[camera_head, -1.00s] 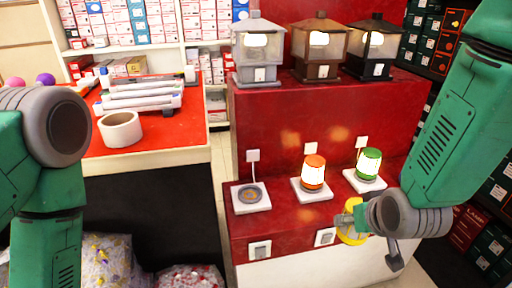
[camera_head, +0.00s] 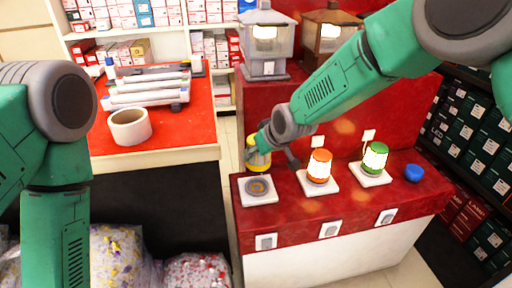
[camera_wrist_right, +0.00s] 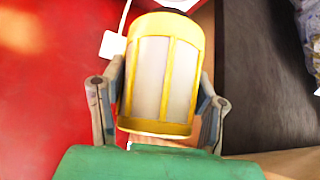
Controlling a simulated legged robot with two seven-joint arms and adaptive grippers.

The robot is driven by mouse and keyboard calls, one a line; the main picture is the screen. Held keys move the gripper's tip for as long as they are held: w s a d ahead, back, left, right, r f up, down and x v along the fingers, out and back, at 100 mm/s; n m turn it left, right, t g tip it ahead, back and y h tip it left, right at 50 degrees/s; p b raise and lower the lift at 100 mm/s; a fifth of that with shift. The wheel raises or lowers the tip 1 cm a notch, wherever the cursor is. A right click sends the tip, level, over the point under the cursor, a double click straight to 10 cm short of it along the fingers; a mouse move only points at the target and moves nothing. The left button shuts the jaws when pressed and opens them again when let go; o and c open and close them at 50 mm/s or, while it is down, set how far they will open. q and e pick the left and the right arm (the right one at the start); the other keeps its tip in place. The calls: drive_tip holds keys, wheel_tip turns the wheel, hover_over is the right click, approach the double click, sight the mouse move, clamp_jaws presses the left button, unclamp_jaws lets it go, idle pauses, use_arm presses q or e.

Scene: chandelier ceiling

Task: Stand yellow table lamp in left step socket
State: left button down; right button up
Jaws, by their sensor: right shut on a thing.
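The yellow table lamp (camera_head: 258,162) is in my right gripper (camera_head: 262,143), just behind and above the left socket in the head view. In the right wrist view the lamp (camera_wrist_right: 160,75) has pale panels in a yellow frame, and the fingers of my right gripper (camera_wrist_right: 158,100) close on both its sides. The left socket (camera_head: 257,188) is a white square plate with a round grey-brown seat, empty, on the red step (camera_head: 290,215). I cannot tell whether the lamp touches the step. My left arm shows at the left, but its gripper is out of view.
A lit orange lamp (camera_head: 319,165) and a lit green lamp (camera_head: 375,157) stand in the sockets to the right. A blue object (camera_head: 413,173) lies at the right end. Lanterns (camera_head: 266,45) stand on the upper step. A red table (camera_head: 185,138) with a tape roll (camera_head: 129,126) is left.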

drive_tip(key=shift+w+a+r, duration=0.1)
drive_tip(key=shift+w+a, duration=0.1)
drive_tip(key=shift+w, duration=0.05)
drive_tip(key=shift+f+b, duration=0.35)
drive_tip(key=shift+b, duration=0.05)
wheel_tip(320, 180, down, 4)
drive_tip(key=b, duration=0.3)
drive_tip(key=shift+b, duration=0.35)
drive_tip(key=shift+f, duration=1)
drive_tip(key=shift+s+r, duration=0.1)
drive_tip(key=shift+r, duration=0.1)
drive_tip(key=shift+f+p, duration=0.25)
drive_tip(key=shift+p, duration=0.1)
drive_tip(key=shift+f+b, duration=0.35)
drive_tip(key=shift+f, duration=0.5)
idle(0.6)
drive_tip(key=o, duration=1.4)
drive_tip(key=shift+d, duration=0.1)
